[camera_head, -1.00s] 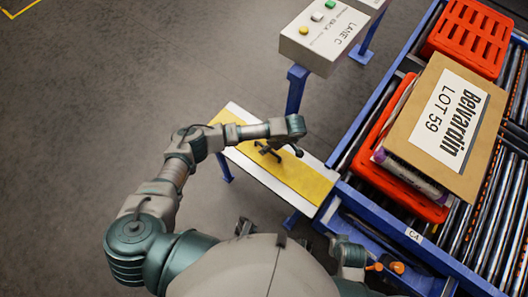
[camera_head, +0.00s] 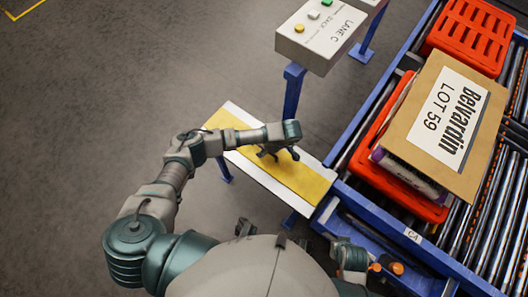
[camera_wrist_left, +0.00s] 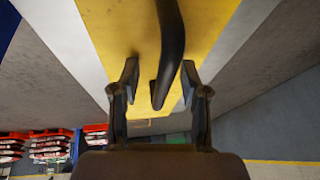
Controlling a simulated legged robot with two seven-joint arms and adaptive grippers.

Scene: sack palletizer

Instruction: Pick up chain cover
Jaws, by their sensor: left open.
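The chain cover (camera_head: 305,182) is a long flat panel, yellow along its middle with white edges, beside the roller conveyor. In the left wrist view its yellow face (camera_wrist_left: 117,25) fills the upper middle. A dark curved bar handle (camera_wrist_left: 172,40) stands on it and reaches down between my fingers. My left gripper (camera_head: 279,154) is over the panel in the head view. In the left wrist view its fingers (camera_wrist_left: 160,82) are apart, one on each side of the handle, with gaps showing. The handle is mostly hidden by my gripper in the head view.
A grey control box (camera_head: 318,36) on a blue post stands just behind the cover. Floor at left is clear.

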